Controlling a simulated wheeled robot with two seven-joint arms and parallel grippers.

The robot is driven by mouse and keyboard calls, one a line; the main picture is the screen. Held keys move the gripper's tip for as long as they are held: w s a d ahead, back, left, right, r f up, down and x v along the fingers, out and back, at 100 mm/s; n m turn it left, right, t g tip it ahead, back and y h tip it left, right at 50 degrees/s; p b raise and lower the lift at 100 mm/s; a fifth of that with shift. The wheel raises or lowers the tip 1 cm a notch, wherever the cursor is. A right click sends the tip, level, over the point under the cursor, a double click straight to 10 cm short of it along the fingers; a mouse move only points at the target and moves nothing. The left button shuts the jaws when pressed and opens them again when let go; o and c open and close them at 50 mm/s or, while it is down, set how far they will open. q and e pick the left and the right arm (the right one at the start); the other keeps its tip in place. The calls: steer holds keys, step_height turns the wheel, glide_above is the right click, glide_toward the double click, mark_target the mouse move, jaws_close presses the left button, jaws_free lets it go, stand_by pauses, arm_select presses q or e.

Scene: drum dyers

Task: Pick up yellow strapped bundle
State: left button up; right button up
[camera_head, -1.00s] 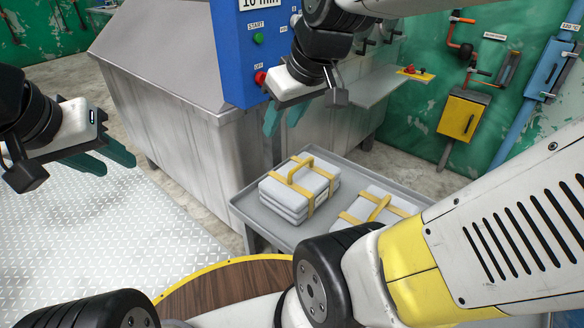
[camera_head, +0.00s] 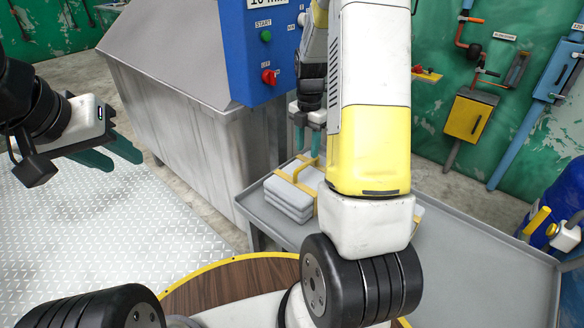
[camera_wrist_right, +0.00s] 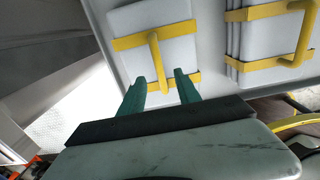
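Two white stacked bundles with yellow straps and handles lie on a grey tray table. In the head view one bundle (camera_head: 287,197) is partly hidden by my right arm, which almost wholly covers the other. In the right wrist view a strapped bundle (camera_wrist_right: 127,22) lies before my right gripper (camera_wrist_right: 161,88), its yellow handle just beyond the gap between the green fingers. The second bundle (camera_wrist_right: 262,38) is to the right. My right gripper, also in the head view (camera_head: 307,138), is open and empty above the bundles. My left gripper (camera_head: 110,155) is open and empty at the left.
The grey tray table (camera_head: 470,262) has bare room at its right. A large grey metal tank (camera_head: 185,100) with a blue control box (camera_head: 258,55) stands behind it. A blue drum (camera_head: 565,205) stands at the far right.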

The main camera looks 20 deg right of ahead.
mark_target(307, 162)
step_height(307, 162, down, 7)
steer(key=shift+f, duration=0.15)
steer(key=shift+c, duration=0.4)
steer(key=shift+w, duration=0.1)
jaws_close()
stand_by(1.1)
